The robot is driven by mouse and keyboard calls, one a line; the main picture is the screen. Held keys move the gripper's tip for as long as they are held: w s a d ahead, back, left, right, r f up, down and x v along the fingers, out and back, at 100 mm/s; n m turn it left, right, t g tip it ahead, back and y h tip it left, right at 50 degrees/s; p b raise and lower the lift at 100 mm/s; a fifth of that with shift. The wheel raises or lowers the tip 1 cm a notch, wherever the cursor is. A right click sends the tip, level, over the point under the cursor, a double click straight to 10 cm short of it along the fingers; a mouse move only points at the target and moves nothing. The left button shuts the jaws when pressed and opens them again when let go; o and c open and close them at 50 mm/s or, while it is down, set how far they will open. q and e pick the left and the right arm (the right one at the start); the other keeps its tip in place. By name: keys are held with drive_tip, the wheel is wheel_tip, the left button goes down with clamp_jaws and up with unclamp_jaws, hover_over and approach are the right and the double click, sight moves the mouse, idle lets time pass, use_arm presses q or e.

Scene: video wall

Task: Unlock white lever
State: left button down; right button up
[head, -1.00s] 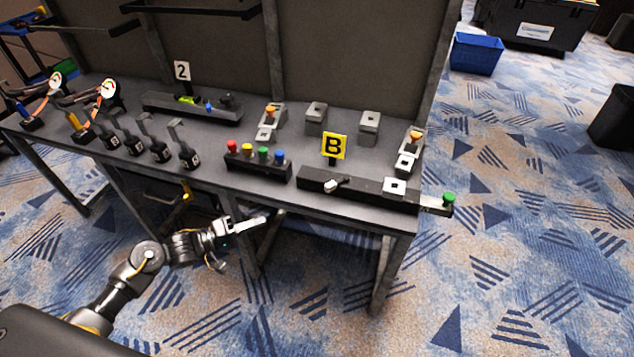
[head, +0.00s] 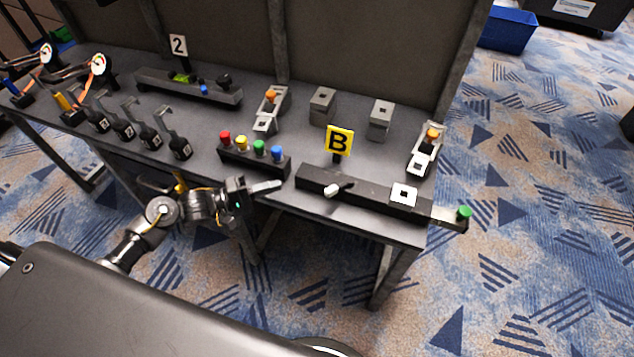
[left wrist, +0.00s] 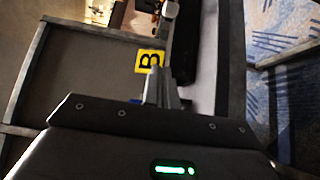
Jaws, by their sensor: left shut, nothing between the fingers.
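The white lever (head: 332,190) sits on the long black block (head: 372,199) under the yellow B sign (head: 339,142), near the table's front edge. Its white knob points toward the front left. My left gripper (head: 280,185) is shut and empty, to the left of the lever and apart from it, close to the table's front edge. My right gripper is not in view.
A row of colored buttons (head: 251,155) stands just behind my left fingers. A white square plate (head: 403,195) and a green knob (head: 464,212) lie right of the lever. Several black hooked levers (head: 150,136) stand at left. The floor in front of the table is open.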

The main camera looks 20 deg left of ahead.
sight(340, 186)
use_arm(q)
drive_tip(key=p+x, duration=0.1)
drive_tip(key=x, duration=0.8)
drive_tip(key=shift+w+d, duration=0.1)
drive_tip(key=shift+w, duration=0.05)
drive_tip(key=d, duration=0.1)
drive_tip(key=s+d+p, duration=0.1)
drive_tip(key=shift+s+d, duration=0.15)
drive_tip(key=shift+d, duration=0.25)
drive_tip(key=shift+s+d, duration=0.25)
drive_tip(key=shift+s+d+p, duration=0.15)
drive_tip(key=shift+d+p, duration=0.05)
drive_tip(key=shift+p, duration=0.1)
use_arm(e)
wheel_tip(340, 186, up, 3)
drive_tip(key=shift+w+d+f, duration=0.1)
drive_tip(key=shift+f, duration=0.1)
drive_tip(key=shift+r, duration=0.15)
